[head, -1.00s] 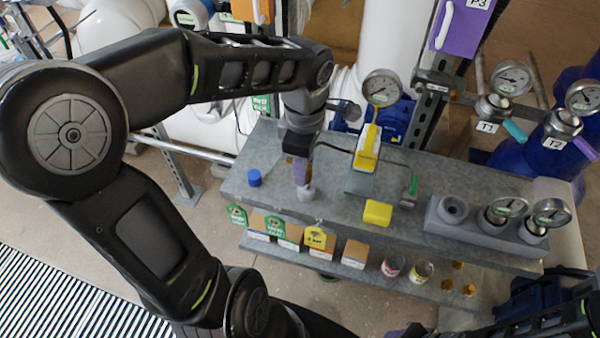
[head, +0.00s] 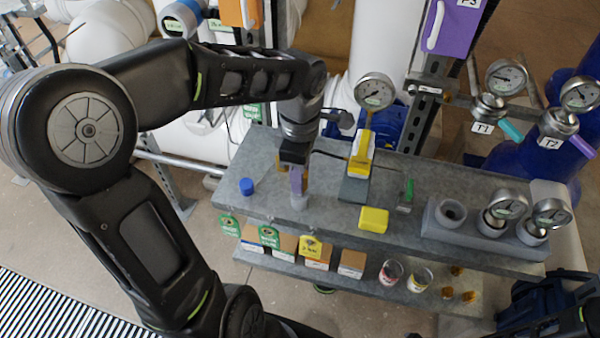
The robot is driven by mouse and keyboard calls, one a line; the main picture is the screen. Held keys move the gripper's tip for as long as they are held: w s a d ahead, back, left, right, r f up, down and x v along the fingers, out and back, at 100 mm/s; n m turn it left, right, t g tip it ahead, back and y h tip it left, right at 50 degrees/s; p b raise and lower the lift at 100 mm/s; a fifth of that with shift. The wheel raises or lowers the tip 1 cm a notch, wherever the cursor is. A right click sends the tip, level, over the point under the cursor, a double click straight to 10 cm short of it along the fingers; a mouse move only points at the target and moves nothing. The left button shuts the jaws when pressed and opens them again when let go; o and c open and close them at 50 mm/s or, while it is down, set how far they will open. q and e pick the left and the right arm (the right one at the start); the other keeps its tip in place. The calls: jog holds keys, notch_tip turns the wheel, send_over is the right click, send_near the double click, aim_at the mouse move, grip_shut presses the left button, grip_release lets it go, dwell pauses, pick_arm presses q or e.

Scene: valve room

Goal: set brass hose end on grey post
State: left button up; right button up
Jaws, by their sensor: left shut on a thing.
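My left gripper (head: 297,180) points down over the front left part of the grey bench. It is shut on the brass hose end (head: 306,179), which shows as a small brass-coloured strip beside a purple finger. The finger hides most of the hose end. The short light grey post (head: 299,202) stands on the bench directly under the gripper. The hose end is in line above the post, but I cannot tell whether they touch. My right gripper is out of view; only part of its arm shows at the lower right.
A blue cap (head: 247,187) stands left of the post. A yellow block (head: 373,219) and a gauge on a yellow stand (head: 361,155) are to the right. A grey block with gauges (head: 470,231) is further right. Boxes and cups fill the lower shelf (head: 370,281).

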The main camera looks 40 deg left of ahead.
pick_arm(q)
jog(key=shift+f+b, duration=0.2)
jog(key=shift+b, duration=0.2)
dwell(0.5)
jog(key=shift+f, duration=0.2)
jog(key=shift+b, duration=0.35)
dwell(0.5)
jog(key=shift+f, duration=0.2)
jog(key=shift+f+b, duration=0.3)
jog(key=shift+b, duration=0.25)
jog(key=shift+f, duration=0.2)
dwell(0.4)
jog(key=shift+f+b, duration=0.25)
jog(key=shift+b, duration=0.2)
